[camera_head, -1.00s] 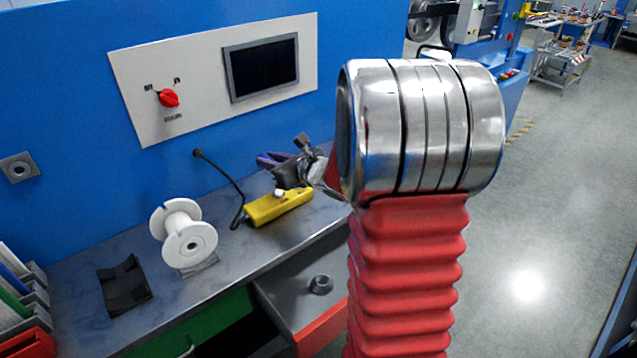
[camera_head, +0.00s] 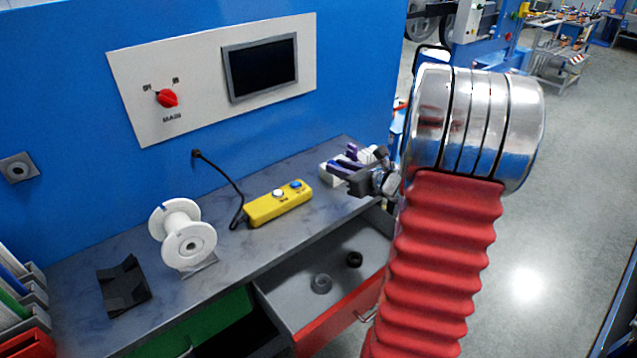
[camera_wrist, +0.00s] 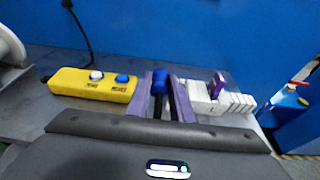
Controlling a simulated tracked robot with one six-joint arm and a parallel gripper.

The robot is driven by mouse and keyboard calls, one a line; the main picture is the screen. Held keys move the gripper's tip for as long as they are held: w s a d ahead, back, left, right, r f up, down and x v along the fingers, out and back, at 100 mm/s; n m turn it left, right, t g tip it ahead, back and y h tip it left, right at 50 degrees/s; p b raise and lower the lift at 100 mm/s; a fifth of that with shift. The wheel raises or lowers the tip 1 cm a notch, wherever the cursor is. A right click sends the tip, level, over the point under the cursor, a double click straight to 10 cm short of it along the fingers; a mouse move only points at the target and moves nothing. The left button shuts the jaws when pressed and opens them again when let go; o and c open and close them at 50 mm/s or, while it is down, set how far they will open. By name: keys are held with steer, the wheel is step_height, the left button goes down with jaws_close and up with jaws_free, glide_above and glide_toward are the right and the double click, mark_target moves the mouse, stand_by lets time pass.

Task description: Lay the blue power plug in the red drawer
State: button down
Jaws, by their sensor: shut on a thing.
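My gripper (camera_head: 343,162) has purple fingers and hangs near the right end of the bench, behind and above the red drawer. In the wrist view my gripper (camera_wrist: 163,90) is shut on the blue power plug (camera_wrist: 160,79). The plug's blue end shows between the fingers, with a dark part below it. I cannot make the plug out in the head view. The red drawer (camera_head: 338,318) is pulled open below the bench top.
A yellow control box (camera_head: 278,205) with two buttons and a black cable lies on the bench. A white slotted block (camera_wrist: 203,103) is right of my fingers. A green drawer (camera_head: 205,325) is left of the red one.

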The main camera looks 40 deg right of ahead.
steer(key=shift+f, duration=0.15)
glide_above(338, 201)
steer(key=shift+f, duration=3)
steer(key=shift+f, duration=1.85)
steer(key=shift+f, duration=0.1)
steer(key=c, duration=1.6)
jaws_free()
steer(key=shift+o, duration=0.2)
